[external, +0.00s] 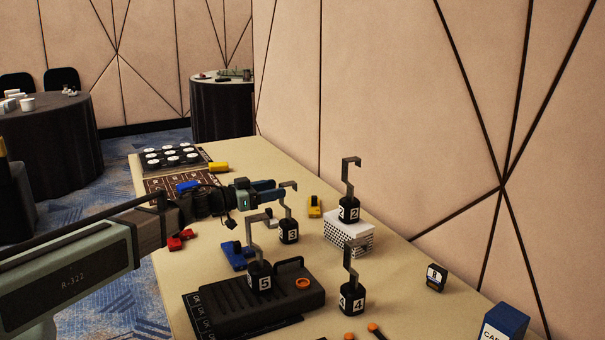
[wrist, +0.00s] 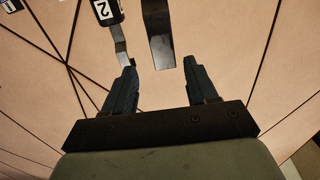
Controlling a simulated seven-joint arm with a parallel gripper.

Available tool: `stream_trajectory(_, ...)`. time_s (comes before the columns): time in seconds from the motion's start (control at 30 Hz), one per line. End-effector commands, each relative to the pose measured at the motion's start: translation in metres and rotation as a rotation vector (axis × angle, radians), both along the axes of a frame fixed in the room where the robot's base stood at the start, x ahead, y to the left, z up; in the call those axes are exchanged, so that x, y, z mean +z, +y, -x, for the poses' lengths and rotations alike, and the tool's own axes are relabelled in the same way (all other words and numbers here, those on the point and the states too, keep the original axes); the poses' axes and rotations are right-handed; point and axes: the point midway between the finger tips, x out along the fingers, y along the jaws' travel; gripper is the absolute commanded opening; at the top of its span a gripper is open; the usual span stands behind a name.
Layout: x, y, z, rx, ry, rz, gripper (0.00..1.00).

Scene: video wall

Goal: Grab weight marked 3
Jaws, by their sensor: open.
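The weight marked 3 (external: 289,232) stands upright on the table, a small black block with a white label and a tall grey hook. My gripper (external: 278,187) is level with the top of that hook, just left of it, with blue-grey fingers. In the wrist view my gripper (wrist: 160,72) is open and empty. A dark metal strip (wrist: 159,40), likely this hook, lies just beyond the gap between the fingertips. I cannot tell whether it touches a finger. The weight marked 2 (wrist: 103,12) shows upside down at the top left.
Weight 2 (external: 349,211) stands on a white perforated box (external: 349,236). Weight 5 (external: 259,276) stands by a black case (external: 300,298), and weight 4 (external: 351,300) is at the right. A blue block (external: 238,258) and yellow block (external: 315,208) are close by. A wall borders the table's right.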

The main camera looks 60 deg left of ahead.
Motion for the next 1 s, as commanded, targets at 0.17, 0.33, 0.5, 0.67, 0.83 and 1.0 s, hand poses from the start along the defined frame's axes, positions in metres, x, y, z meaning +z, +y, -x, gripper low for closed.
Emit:
stream_trajectory(0.17, 0.0, 0.001, -0.008, 0.0, 0.0, 0.0, 0.57)
stream_trajectory(0.33, 0.001, 0.006, -0.026, -0.001, 0.0, 0.0, 0.57)
stream_trajectory(0.5, 0.001, 0.009, -0.048, -0.001, 0.0, 0.0, 0.57)
stream_trajectory(0.67, 0.001, 0.007, -0.057, 0.0, 0.0, 0.0, 0.57)
stream_trajectory(0.83, 0.001, 0.007, -0.056, 0.0, 0.0, 0.0, 0.57)
stream_trajectory(1.0, 0.001, 0.007, -0.056, 0.0, 0.0, 0.0, 0.42)
